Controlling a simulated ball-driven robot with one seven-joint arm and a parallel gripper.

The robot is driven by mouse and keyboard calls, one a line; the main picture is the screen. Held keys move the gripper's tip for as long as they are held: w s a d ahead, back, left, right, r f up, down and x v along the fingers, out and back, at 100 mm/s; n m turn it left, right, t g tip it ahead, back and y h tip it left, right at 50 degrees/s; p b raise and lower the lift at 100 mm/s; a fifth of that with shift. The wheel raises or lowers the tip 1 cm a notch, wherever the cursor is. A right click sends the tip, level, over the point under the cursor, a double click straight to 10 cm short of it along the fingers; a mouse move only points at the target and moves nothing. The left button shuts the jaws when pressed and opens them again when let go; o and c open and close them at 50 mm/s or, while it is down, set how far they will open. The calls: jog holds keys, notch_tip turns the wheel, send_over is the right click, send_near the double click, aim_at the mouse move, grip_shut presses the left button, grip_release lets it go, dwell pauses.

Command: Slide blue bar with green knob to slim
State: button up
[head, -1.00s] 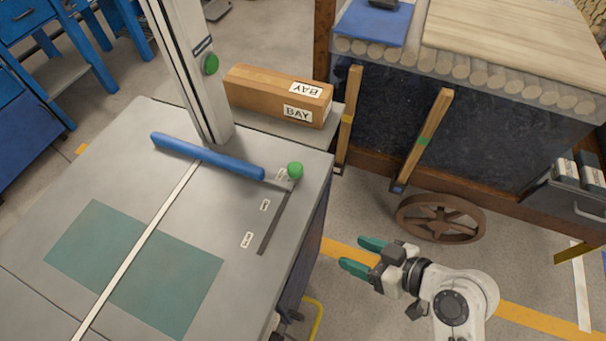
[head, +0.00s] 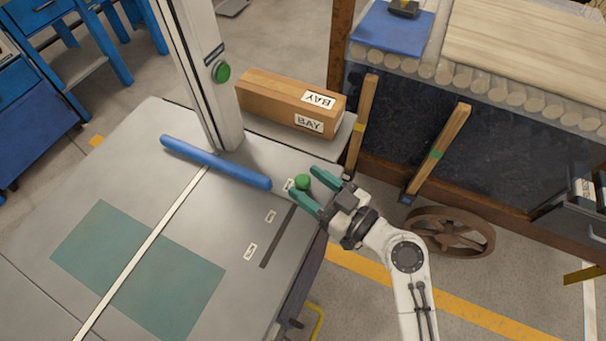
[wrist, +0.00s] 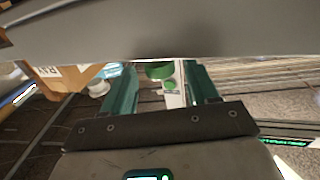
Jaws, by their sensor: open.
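The blue bar (head: 215,162) lies slantwise across the back of the grey table top. Its right end reaches toward the round green knob (head: 302,182), at the far end of a dark slot (head: 279,235). Small white labels stand along the slot, the nearest one (head: 250,251) at its front end; their words are too small to read surely. My gripper (head: 309,187) is open, with its green fingers on either side of the knob. In the wrist view the knob (wrist: 160,71) shows between the open fingers. Whether they touch it I cannot tell.
A pale upright column (head: 205,75) with a green button stands behind the bar. A wooden box (head: 285,100) marked BAY sits beyond the knob. The table front is clear.

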jog(key=shift+x, duration=1.1)
jog(key=shift+c, duration=0.3)
grip_shut()
